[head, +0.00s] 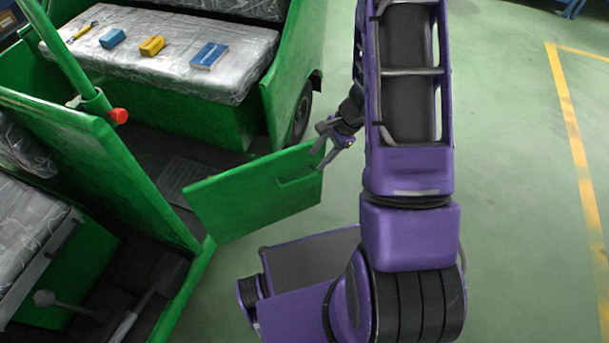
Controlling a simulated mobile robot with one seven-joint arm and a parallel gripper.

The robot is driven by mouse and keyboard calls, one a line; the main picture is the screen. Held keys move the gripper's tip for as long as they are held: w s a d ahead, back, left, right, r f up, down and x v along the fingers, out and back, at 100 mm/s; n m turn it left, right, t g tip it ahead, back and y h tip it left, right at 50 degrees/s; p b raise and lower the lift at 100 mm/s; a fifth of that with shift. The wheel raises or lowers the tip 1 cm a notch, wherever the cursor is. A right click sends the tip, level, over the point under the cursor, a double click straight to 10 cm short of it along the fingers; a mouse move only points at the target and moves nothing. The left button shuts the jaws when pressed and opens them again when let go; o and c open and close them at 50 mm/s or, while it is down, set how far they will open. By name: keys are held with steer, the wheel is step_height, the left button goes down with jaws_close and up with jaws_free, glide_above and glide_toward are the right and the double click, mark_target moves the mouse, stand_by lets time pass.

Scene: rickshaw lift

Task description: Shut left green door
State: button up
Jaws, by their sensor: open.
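The green door (255,196) is a flat panel on the side of the green rickshaw (90,130). It stands ajar, swung outward from the doorway, with its hinge side at the lower left by the front frame. My gripper (331,160) is at the door's outer free edge, near the top right corner. Its fingers are open and reach down at this edge. I cannot tell whether they touch the panel. My purple arm hides part of the floor to the right of the door.
The rear seat (165,70) holds a screwdriver (84,31), a blue block (112,38), a yellow block (152,46) and a blue book (209,55). A red knob (119,116) is on the front frame. The green floor at right is clear, with yellow lines (575,140).

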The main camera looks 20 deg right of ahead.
mark_target(301, 178)
steer(key=b+x, duration=0.1)
steer(key=x, duration=0.9)
jaws_close()
stand_by(1.2)
